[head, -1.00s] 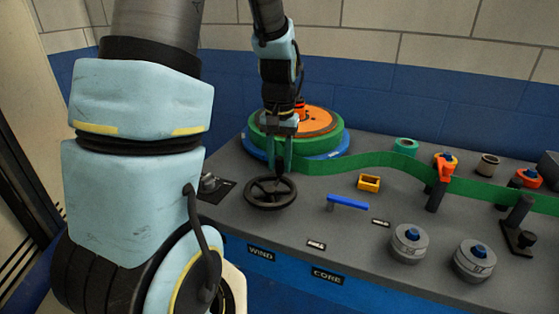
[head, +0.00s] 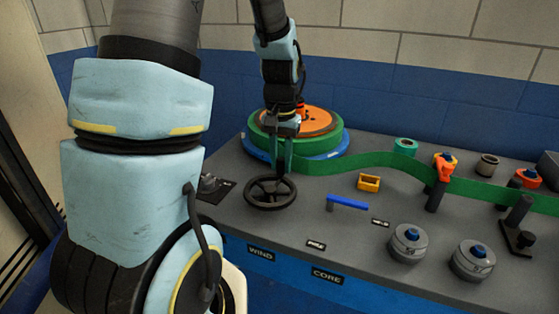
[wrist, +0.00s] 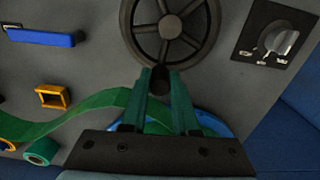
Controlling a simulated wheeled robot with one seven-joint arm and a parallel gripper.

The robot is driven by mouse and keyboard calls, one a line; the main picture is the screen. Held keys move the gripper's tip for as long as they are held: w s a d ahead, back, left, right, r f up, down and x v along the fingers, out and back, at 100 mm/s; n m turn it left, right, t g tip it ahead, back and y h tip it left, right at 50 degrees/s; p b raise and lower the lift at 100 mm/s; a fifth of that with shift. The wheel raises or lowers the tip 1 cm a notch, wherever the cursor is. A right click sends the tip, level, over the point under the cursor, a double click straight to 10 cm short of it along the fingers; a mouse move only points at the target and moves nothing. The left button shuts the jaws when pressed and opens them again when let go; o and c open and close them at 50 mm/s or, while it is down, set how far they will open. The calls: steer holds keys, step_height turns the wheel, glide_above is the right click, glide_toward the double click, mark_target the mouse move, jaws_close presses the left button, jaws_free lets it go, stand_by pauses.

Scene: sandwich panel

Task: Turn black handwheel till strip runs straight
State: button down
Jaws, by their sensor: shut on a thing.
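The black handwheel (head: 270,192) lies flat on the grey panel, left of centre in the head view. It also shows at the top of the wrist view (wrist: 171,30). My gripper (head: 281,172) points down at the wheel's far rim. In the wrist view its green fingers (wrist: 160,76) are shut on the wheel's dark upright knob (wrist: 161,80). The green strip (head: 385,161) leaves the green reel (head: 300,130) and runs right to the orange-topped post (head: 443,168). It bends in a wave between them, not straight.
A blue bar handle (head: 347,202), a yellow block (head: 369,182) and two grey knobs (head: 408,243) (head: 473,259) stand right of the wheel. A grey dial (head: 209,184) is close on its left. WIND and CORE labels mark the front edge.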

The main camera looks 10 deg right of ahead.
mark_target(293, 185)
steer(key=m, duration=0.1)
steer(key=s+d+m, duration=0.1)
steer(key=m, duration=0.1)
steer(key=s+d+m+p, duration=0.1)
steer(key=m, duration=0.1)
steer(key=shift+r, duration=0.1)
steer(key=shift+s+d+m+p, duration=0.15)
steer(key=shift+s+m+p, duration=0.35)
steer(key=shift+m, duration=0.65)
steer(key=shift+s+d+m+p, duration=0.15)
steer(key=shift+s+m+p, duration=0.25)
steer(key=shift+m, duration=0.75)
steer(key=shift+s, duration=0.1)
steer(key=c, duration=0.7)
jaws_free()
step_height(293, 185, up, 11)
steer(key=shift+f+b, duration=0.2)
steer(key=shift+b, duration=0.35)
